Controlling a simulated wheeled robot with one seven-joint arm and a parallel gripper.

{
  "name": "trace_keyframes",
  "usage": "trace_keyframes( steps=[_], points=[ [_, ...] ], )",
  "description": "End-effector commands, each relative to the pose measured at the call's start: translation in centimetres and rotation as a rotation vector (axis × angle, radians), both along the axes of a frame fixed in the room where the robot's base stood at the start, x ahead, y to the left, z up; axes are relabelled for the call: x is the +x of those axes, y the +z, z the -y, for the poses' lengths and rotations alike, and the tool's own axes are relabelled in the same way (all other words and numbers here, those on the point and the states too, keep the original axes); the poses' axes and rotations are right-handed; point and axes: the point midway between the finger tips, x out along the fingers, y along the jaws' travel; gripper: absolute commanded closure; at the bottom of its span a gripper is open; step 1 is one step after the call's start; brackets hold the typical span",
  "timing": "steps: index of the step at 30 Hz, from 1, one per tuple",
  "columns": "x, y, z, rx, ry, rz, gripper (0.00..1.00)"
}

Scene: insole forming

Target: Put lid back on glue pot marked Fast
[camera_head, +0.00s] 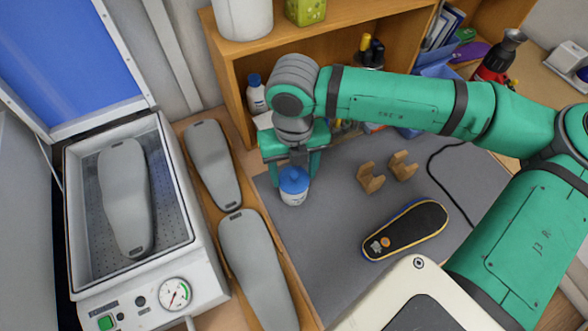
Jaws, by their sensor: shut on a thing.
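A small white glue pot (293,198) stands upright on the grey mat. A blue lid (294,180) sits at its top; I cannot tell whether it rests fully on the pot or just above it. My gripper (294,172) points down over the pot, its green fingers on either side of the blue lid and shut on it. The pot's label is too small to read, so the word Fast cannot be made out. The gripper hides the far side of the lid.
The grey mat (335,235) holds two brown wooden blocks (370,178) and a dark insole (405,230). A wooden shelf (235,75) with a blue-capped bottle (256,97) stands behind. A forming box (185,270) and grey foot forms (213,165) lie to the left.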

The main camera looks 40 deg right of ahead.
Motion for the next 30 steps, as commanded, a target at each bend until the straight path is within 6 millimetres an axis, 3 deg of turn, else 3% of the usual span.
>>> trace_keyframes(
  steps=[14,15,17,23,24,26,30],
  points=[
    [0.02,-0.03,0.01,0.0,0.0,0.0,0.63],
    [0.01,-0.03,0.02,0.0,0.0,0.0,0.37],
    [0.01,-0.03,0.03,0.0,0.0,0.0,0.23],
    [0.07,-0.02,-0.07,0.0,0.002,0.0,0.2],
    [0.07,-0.03,-0.08,0.0,0.002,0.0,0.18],
    [0.07,-0.03,-0.09,0.0,0.003,0.0,0.03],
    [0.07,-0.03,-0.09,0.0,0.003,0.0,0.01]
  ],
)
